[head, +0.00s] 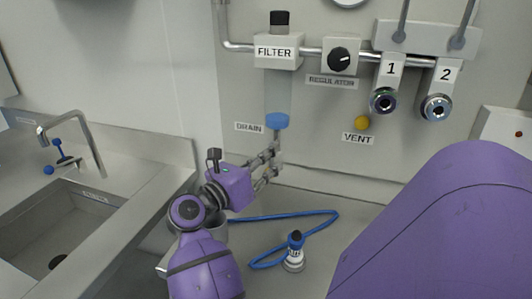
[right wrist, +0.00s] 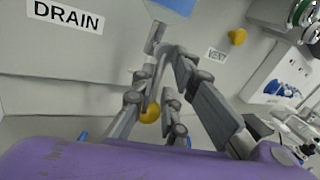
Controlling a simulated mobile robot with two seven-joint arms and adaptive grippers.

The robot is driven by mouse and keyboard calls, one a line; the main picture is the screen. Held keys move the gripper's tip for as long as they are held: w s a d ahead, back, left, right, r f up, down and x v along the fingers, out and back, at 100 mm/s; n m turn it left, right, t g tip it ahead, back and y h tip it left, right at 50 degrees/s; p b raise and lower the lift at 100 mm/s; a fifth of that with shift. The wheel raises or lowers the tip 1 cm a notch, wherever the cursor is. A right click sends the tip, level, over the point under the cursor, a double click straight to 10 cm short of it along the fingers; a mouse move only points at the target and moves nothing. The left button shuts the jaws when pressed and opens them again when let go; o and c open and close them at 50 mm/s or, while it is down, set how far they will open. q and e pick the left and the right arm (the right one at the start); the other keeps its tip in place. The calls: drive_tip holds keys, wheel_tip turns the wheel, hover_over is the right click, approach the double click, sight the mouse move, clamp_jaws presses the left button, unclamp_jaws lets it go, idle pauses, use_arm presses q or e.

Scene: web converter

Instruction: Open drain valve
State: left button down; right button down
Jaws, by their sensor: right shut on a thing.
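The filter (head: 278,50) is on the back wall, with a clear bowl and a blue bottom cap (head: 276,121) beside the DRAIN label (head: 250,127). A short grey drain valve stem (head: 277,136) hangs below the cap and also shows in the right wrist view (right wrist: 154,38). My right gripper (head: 275,160) is just under the cap, its fingers (right wrist: 167,62) shut on the lower drain valve, which they largely hide. A yellow round piece (right wrist: 150,113) shows between the fingers in the right wrist view; I cannot tell if it belongs to the valve. My left gripper is not in view.
A yellow vent knob (head: 362,122) is right of the drain. The regulator (head: 340,57) and two numbered ports (head: 384,100) (head: 437,106) are above. A blue hose (head: 320,222) with a fitting (head: 294,258) lies on the counter. A sink (head: 65,225) is at left.

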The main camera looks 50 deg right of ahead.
drive_tip(key=shift+f+m, duration=0.1)
drive_tip(key=shift+m, duration=0.3)
drive_tip(key=shift+w+a+y, duration=0.1)
drive_tip(key=shift+y, duration=0.2)
drive_tip(key=c, duration=1.9)
unclamp_jaws()
drive_tip(key=shift+o, duration=0.2)
drive_tip(key=shift+w, duration=0.15)
drive_tip(key=a, duration=1.2)
